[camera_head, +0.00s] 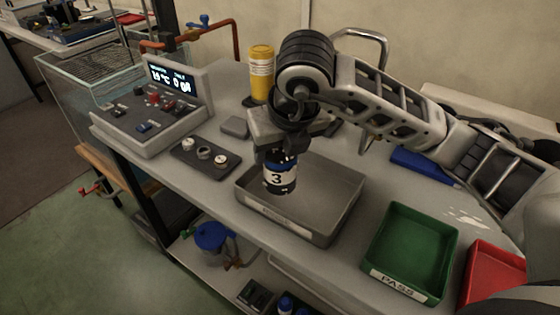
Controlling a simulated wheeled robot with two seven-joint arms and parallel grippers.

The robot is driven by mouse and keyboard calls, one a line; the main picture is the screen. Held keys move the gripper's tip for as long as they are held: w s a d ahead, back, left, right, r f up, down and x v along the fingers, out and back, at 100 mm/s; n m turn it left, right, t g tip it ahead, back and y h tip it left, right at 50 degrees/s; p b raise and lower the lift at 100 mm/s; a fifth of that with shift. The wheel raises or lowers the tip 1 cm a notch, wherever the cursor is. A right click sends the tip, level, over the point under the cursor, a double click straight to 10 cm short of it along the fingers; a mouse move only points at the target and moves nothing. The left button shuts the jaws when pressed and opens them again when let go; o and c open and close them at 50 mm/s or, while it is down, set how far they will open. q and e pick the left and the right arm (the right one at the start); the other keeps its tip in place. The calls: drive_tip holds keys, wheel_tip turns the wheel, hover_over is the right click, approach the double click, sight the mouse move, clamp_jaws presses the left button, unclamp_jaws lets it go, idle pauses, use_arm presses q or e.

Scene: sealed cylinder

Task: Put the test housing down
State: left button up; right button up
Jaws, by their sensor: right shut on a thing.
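The test housing, a dark cylinder (279,180) with a white label marked 3 and some blue near its top, is in the head view near the middle. My right gripper (279,154) is shut on its upper part and points down. The housing looks upright over the left part of a grey tray (338,215). I cannot tell whether its bottom touches the tray floor. My left gripper is not in view.
A green bin (421,235) labelled PASS and a red bin (492,272) stand to the right. A control box (152,110), a dark holder (205,153) with small round parts and a yellow cylinder (261,75) are to the left and behind.

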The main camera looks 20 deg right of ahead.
sight(280, 163)
drive_tip(key=shift+w+d+f, duration=0.1)
drive_tip(key=shift+w+f, duration=0.05)
drive_tip(key=shift+f, duration=0.75)
drive_tip(key=shift+w+d+f, duration=0.1)
drive_tip(key=shift+f, duration=0.8)
drive_tip(key=shift+f, duration=0.1)
drive_tip(key=o, duration=0.9)
drive_tip(key=shift+f, duration=0.15)
drive_tip(key=o, duration=0.4)
drive_tip(key=p+v, duration=0.1)
drive_tip(key=v, duration=1.1)
drive_tip(key=shift+a+r+p, duration=0.1)
drive_tip(key=shift+r+p, duration=0.15)
drive_tip(key=shift+p, duration=0.1)
